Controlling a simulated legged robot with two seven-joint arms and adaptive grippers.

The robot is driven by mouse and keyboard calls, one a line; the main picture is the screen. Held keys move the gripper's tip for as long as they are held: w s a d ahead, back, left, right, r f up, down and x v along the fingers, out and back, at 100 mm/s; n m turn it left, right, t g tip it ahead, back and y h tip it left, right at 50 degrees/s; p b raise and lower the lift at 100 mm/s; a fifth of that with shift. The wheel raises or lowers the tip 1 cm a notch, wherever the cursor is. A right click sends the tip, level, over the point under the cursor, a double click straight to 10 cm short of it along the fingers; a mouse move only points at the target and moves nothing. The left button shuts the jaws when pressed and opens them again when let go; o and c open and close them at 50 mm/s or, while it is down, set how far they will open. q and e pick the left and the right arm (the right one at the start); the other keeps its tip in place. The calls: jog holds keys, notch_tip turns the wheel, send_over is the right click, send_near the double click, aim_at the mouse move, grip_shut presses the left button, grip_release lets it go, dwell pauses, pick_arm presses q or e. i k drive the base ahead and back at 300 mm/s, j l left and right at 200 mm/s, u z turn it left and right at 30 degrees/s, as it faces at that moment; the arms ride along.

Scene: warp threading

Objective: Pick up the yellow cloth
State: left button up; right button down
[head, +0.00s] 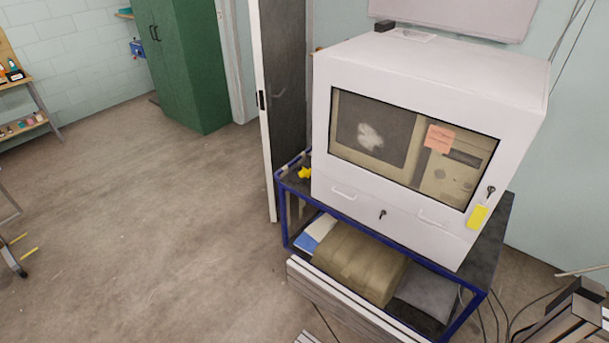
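A small crumpled yellow thing (304,173), which looks like the yellow cloth, lies on the left end of the dark top of a blue-framed cart (284,218). It is close beside the left side of a white cabinet (420,120) that stands on the cart. It is small in the picture, so its folds are hard to make out. I see neither of my grippers in the head view.
The cabinet has a dark window with a computer behind it and a yellow note (478,217) on its front. A brown bundle (360,262) lies on the cart's lower shelf. Grey metal beams (335,300) stand before it. A green locker (190,65) stands behind open floor (150,220).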

aim_at(306, 173)
jog(key=i+j+u, duration=0.4)
jog(key=j, duration=0.2)
jog(key=i+j+u, duration=0.85)
jog(key=i+z, duration=0.15)
jog(key=i, duration=0.3)
jog(key=i+j+z, duration=0.15)
jog(key=i, duration=0.35)
jog(key=i+l+z, duration=0.2)
jog(key=i+z, duration=0.15)
jog(key=z, duration=0.15)
jog(key=i+z, duration=0.75)
jog(key=z, duration=0.2)
jog(key=i+j+z, duration=0.25)
jog(key=z, duration=0.25)
jog(key=i, duration=0.05)
